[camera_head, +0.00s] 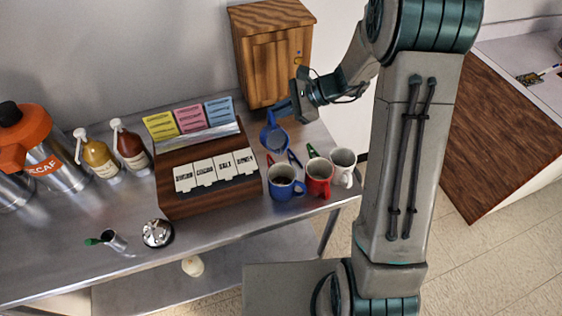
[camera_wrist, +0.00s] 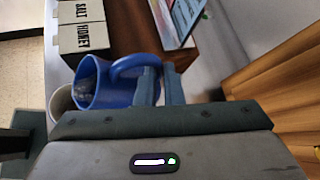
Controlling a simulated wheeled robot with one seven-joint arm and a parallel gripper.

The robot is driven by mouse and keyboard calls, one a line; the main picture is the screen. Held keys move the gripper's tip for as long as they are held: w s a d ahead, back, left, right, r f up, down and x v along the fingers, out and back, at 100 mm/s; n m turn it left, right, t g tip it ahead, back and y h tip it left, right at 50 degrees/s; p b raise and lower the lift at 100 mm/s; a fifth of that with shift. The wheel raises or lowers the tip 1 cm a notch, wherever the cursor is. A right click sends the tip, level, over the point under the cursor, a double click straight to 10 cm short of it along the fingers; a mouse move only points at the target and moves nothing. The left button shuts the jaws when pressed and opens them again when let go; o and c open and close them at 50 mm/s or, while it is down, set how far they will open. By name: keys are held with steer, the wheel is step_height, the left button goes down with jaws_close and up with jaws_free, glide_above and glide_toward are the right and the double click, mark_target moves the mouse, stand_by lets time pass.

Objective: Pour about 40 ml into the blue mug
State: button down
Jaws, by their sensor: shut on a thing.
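My gripper (camera_head: 288,108) is shut on a blue jug-like vessel (camera_head: 274,140) and holds it by its handle side, above the counter beside the wooden rack. The vessel's open mouth shows a greyish inside. In the wrist view the same vessel (camera_wrist: 118,92) sits just left of my gripper's fingers (camera_wrist: 161,86), its handle looping toward them. A blue mug (camera_head: 284,190) stands upright on the counter, nearer the front, with dark contents; it is below and apart from the held vessel. A pale rim (camera_wrist: 59,104) shows behind the held vessel in the wrist view.
A red mug (camera_head: 319,178) and a white mug (camera_head: 343,166) stand right of the blue mug, close together. The wooden rack (camera_head: 182,207) with labelled packets is at left. A wooden cabinet (camera_head: 272,62) stands behind. A silver bell (camera_head: 157,233) is at the front.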

steer(key=shift+s, duration=0.1)
steer(key=shift+a+m+g, duration=0.2)
steer(key=shift+m+g, duration=0.1)
steer(key=shift+g, duration=0.1)
steer(key=shift+w+f+m+g+h, duration=0.1)
steer(key=shift+w+m+g+h, duration=0.3)
steer(key=shift+g, duration=0.3)
steer(key=shift+w+f, duration=0.2)
steer(key=shift+a, duration=0.1)
stand_by(1.2)
